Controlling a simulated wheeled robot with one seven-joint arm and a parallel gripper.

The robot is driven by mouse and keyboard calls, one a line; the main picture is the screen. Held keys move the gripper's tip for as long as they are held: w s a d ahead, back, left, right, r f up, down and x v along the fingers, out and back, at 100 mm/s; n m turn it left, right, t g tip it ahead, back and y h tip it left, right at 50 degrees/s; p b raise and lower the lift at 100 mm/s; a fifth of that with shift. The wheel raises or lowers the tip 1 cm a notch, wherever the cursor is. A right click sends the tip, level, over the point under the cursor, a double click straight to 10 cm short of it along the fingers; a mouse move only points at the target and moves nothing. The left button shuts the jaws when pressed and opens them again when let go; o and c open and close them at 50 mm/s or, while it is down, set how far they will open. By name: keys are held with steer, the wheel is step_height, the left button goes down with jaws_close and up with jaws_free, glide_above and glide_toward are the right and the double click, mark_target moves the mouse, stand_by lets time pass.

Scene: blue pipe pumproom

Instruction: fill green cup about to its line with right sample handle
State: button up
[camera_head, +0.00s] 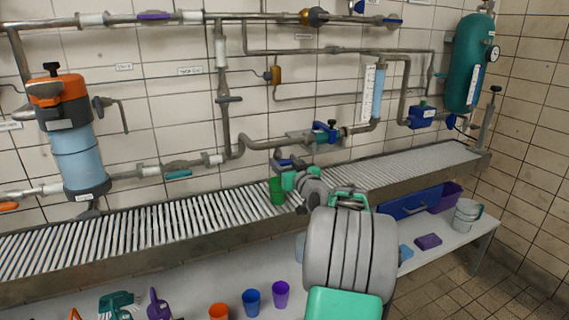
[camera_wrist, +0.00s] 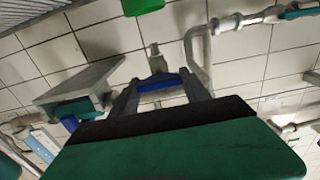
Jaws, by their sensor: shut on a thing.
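The green cup (camera_head: 277,191) stands upright on the slatted grating, below the tap spout. Its green side also shows at the top edge of the wrist view (camera_wrist: 142,4). Its line and any liquid inside cannot be made out. The sample handle (camera_head: 288,163) is a small blue lever on the pipe just above and right of the cup. My gripper (camera_head: 293,176) is at this handle, right beside the cup. In the wrist view my gripper (camera_wrist: 160,92) has its fingers on either side of the blue handle (camera_wrist: 160,82) and is shut on it.
The slatted grating (camera_head: 130,232) runs along the wall. Pipes and a teal-and-blue valve (camera_head: 325,132) are close above my gripper. Orange (camera_head: 218,312), blue (camera_head: 251,299) and purple (camera_head: 281,293) cups stand on the lower shelf. A grey bucket (camera_head: 467,215) stands at right.

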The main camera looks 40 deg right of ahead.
steer(key=c, duration=0.4)
steer(key=f+n+b, duration=0.1)
steer(key=b, duration=0.3)
steer(key=n+b, duration=0.1)
steer(key=b, duration=0.1)
steer(key=shift+r+n+b, duration=0.1)
steer(key=shift+n+b, duration=0.2)
steer(key=shift+b, duration=0.05)
steer(key=shift+r+n, duration=0.3)
steer(key=o, duration=1.4)
steer(key=shift+r, duration=0.1)
